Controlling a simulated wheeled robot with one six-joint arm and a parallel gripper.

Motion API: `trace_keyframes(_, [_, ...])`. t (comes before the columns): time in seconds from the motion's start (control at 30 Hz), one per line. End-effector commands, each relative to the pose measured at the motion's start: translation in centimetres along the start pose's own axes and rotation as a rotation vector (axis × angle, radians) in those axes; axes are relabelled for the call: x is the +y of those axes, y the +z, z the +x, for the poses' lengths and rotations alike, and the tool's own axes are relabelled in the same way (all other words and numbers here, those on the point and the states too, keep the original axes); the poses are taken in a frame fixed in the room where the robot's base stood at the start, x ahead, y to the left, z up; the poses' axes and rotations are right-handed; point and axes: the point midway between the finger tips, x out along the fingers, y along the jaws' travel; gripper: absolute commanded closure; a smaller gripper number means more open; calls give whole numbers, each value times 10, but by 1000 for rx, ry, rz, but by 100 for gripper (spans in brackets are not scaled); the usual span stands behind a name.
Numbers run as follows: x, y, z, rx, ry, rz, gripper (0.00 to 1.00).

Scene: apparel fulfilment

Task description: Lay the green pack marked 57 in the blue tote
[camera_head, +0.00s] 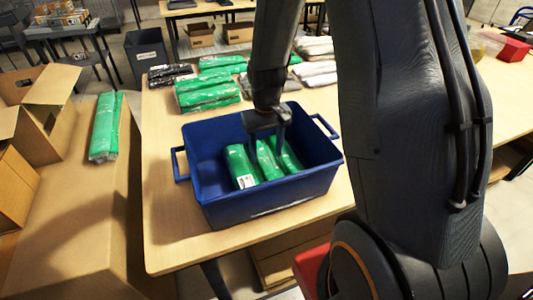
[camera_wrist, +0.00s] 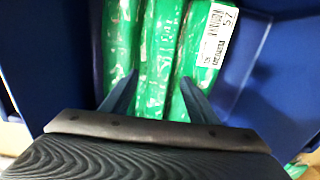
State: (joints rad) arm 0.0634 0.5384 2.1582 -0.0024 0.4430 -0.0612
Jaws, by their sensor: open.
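The blue tote (camera_head: 222,205) stands on the wooden table and holds three green packs side by side. The green pack marked 57 (camera_head: 238,163) is the leftmost in the head view, its white label at the near end. In the wrist view this pack (camera_wrist: 190,60) is at the right, with the 57 legible on its label. My gripper (camera_head: 266,147) is open inside the tote, low over the packs. In the wrist view its fingers (camera_wrist: 158,98) are spread on either side of the middle pack (camera_wrist: 158,60). Whether they touch any pack I cannot tell.
More green packs (camera_head: 207,93) and grey and black packs lie behind the tote on the table. Another green pack (camera_head: 105,126) lies on a cardboard box at the left. Open cartons (camera_head: 40,110) stand farther left. A red box (camera_head: 512,47) is at the far right.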

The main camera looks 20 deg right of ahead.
Motion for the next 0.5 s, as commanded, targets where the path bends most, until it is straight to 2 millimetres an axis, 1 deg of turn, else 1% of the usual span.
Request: trace_keyframes(0.5, [0,-1,-87,3,0,0,46])
